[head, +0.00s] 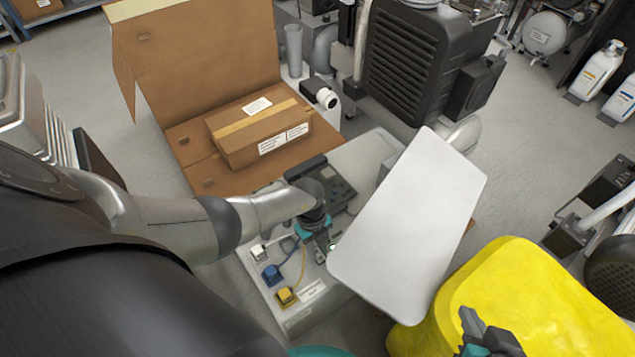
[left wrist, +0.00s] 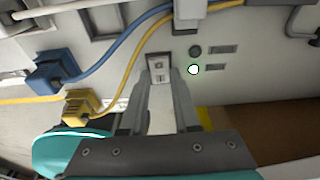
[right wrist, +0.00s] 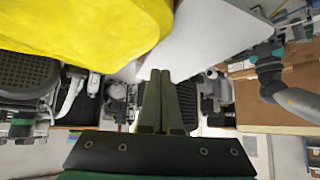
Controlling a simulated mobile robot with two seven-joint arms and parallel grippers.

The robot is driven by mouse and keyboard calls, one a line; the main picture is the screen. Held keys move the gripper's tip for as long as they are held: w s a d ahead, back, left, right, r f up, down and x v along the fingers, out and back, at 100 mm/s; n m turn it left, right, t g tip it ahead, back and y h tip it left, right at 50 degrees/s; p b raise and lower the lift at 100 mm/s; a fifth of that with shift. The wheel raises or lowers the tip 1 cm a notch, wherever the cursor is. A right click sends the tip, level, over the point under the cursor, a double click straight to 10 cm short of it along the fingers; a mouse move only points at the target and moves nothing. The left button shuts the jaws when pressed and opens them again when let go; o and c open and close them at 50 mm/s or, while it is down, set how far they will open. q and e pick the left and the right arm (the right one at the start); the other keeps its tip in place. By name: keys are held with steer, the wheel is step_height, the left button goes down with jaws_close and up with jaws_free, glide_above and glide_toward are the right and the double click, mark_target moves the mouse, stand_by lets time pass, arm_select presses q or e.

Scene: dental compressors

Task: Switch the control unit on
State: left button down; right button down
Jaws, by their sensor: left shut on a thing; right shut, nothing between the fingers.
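The control unit (head: 310,312) is a pale box on the floor with blue, yellow and white plugs on its side panel. The left wrist view shows that panel (left wrist: 235,80) close up, with a small light rocker switch (left wrist: 160,68). Beside the switch are a bright white spot with a green rim (left wrist: 194,69) and a dark round one above it. My left gripper (head: 325,248) is at this panel. Its fingers (left wrist: 168,78) are closed in at the switch and partly hide it. My right gripper (head: 472,320) is shut and empty, near the yellow cover.
A white panel (head: 410,225) hangs over the unit's right part. A yellow rounded cover (head: 530,300) fills the lower right. An open cardboard box (head: 200,60) with a smaller carton (head: 255,140) lies behind. A black compressor housing (head: 415,65) stands at the back. Blue and yellow cables (left wrist: 100,65) run near the switch.

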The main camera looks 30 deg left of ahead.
arm_select(q)
steer(key=shift+y+p, duration=0.3)
steer(key=shift+p, duration=0.05)
arm_select(e)
steer(key=shift+s+d+g+h, duration=0.4)
steer(key=shift+s+d+g, duration=0.4)
steer(key=shift+d, duration=0.25)
arm_select(q)
steer(key=c, duration=0.6)
jaws_free()
steer(key=shift+c, duration=0.2)
arm_select(e)
steer(key=shift+r, duration=0.1)
